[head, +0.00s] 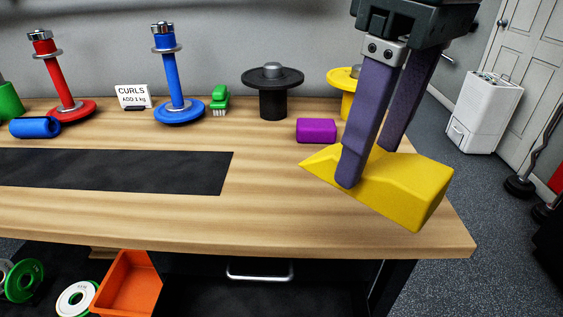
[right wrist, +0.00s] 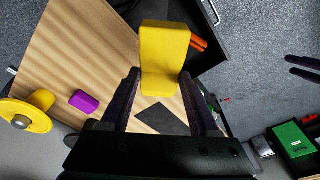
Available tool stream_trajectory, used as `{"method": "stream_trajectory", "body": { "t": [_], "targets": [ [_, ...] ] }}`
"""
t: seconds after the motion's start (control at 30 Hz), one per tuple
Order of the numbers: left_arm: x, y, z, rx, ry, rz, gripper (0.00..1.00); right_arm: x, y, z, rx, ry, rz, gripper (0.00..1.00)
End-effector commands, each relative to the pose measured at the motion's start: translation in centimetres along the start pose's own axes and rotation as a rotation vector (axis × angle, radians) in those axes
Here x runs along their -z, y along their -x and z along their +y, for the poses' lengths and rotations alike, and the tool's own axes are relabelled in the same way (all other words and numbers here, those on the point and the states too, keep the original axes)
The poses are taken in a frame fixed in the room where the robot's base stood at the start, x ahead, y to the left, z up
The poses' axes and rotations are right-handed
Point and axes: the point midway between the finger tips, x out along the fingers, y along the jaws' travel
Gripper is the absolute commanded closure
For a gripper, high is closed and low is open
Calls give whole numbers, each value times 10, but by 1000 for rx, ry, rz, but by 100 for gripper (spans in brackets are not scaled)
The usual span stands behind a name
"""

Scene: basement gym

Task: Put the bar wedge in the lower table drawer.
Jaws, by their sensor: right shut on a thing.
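The bar wedge is a yellow block with a sloped end (head: 420,185). It is held above the right end of the wooden table (head: 270,220) and fills the middle of the right wrist view (right wrist: 163,50). My right gripper (head: 365,165) is shut on it, one purple finger on each side. Below the tabletop, a dark drawer front with a silver handle (head: 260,275) shows. The right wrist view shows an open dark drawer (right wrist: 212,50), partly hidden by the wedge, with orange inside. Two dark parallel fingers at that view's right edge look like my left gripper (right wrist: 302,67), spread apart.
A purple block (head: 316,130), a black weight holder (head: 272,95) and a yellow one (head: 346,105) stand behind the wedge. A black mat (head: 120,170) lies to the left. An orange bin (head: 130,285) and weight plates are low at left. A white cabinet (head: 485,110) stands right.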

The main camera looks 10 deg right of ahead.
Motion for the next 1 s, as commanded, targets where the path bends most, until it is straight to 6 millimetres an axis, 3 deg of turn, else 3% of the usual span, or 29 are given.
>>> {"method": "stream_trajectory", "body": {
  "t": [0.03, 0.3, 0.43, 0.6, 0.77, 1.0],
  "targets": [
    [-9, -32, 1, 0, 1, 2, 50, -5, -46, -7, 19, 76, -5, 100],
    [-32, -111, 4, -1, 5, 8, 50, -24, -190, -37, 83, 506, 4, 100],
    [-39, -134, 5, -1, 5, 9, 50, -33, -234, -47, 101, 654, 10, 100],
    [-43, -147, 5, 0, 5, 9, 50, -40, -262, -54, 112, 758, 14, 100],
    [-46, -159, 6, 0, 5, 9, 50, -45, -291, -56, 115, 781, 12, 100],
    [-56, -187, 7, 0, 5, 9, 50, -56, -362, -56, 115, 780, 10, 100]
  ]
}}
